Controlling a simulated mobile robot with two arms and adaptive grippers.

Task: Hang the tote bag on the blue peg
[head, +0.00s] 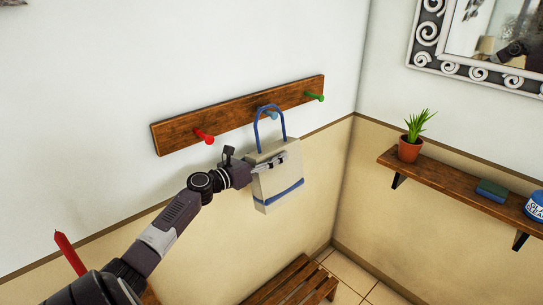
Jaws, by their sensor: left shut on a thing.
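The tote bag (281,188) is cream with a blue stripe near its bottom and a blue looped handle (257,125). It hangs upright in front of the wall below the wooden peg rail (238,112). My left gripper (283,162) is shut on the bag's upper body, coming in from the left. The blue peg (272,115) shows inside the handle loop, below the top of the loop. I cannot tell whether the loop is around the peg or in front of it. My right gripper is not in view.
A red peg (205,136) and a green peg (316,97) flank the blue one. A wall shelf (455,183) at right holds a potted plant (410,147), a dark teal block (491,191) and a blue-and-white jar. A slatted bench (293,284) stands below. A red object (69,252) is at lower left.

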